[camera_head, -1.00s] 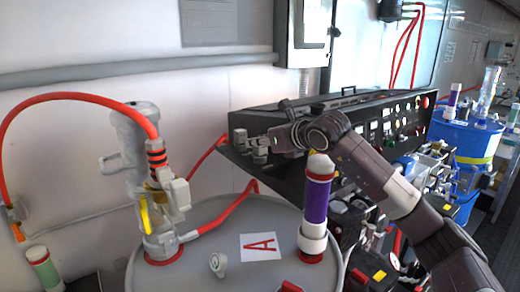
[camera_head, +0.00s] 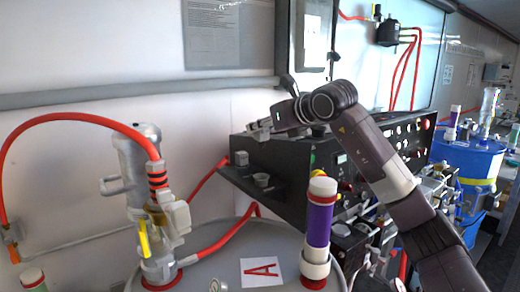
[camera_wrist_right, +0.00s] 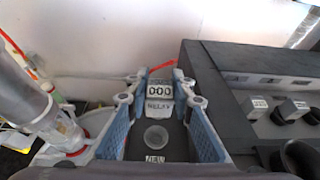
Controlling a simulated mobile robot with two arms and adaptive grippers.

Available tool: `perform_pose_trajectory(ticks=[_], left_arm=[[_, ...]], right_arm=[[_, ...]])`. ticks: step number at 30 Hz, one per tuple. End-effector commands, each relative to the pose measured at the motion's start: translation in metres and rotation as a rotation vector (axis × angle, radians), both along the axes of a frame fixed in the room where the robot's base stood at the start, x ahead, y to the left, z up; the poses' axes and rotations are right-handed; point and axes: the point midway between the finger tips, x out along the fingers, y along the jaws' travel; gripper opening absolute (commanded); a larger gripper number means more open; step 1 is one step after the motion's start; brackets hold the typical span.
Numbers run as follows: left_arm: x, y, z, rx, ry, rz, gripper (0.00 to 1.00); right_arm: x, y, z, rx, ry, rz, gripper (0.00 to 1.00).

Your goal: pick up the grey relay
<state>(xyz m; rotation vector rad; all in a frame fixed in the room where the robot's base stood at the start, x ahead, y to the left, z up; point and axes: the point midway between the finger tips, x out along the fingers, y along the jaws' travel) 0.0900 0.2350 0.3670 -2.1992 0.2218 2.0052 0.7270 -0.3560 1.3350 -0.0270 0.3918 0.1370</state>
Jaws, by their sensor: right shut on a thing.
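In the right wrist view, the grey relay (camera_wrist_right: 158,93), a small block with a dial face and the word RELAY, sits between the two blue-sided fingers of my right gripper (camera_wrist_right: 157,100). The gripper is shut on it. In the head view my right gripper (camera_head: 262,130) is above the left end of the black console, and the relay is too small there to make out clearly. My left gripper is not in view.
A grey drum (camera_head: 215,270) carries a metal fitting (camera_head: 133,175), red hose and a purple cylinder (camera_head: 319,220). A wall is behind.

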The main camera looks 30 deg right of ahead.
Motion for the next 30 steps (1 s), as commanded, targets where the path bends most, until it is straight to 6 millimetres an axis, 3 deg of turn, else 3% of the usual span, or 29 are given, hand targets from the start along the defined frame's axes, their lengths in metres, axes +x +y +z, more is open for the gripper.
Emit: perform_pose_trajectory(ticks=[1,9,19,30], left_arm=[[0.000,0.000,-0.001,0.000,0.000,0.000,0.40],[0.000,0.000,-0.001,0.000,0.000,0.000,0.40],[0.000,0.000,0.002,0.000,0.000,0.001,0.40],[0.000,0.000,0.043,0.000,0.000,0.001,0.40]], right_arm=[[0.000,0.000,0.014,0.002,-0.006,0.001,0.00],[0.000,0.001,0.063,0.001,-0.004,0.002,0.00],[0.000,0.000,0.094,0.000,-0.001,0.001,0.00],[0.000,0.000,0.138,-0.001,-0.001,0.000,0.00]])
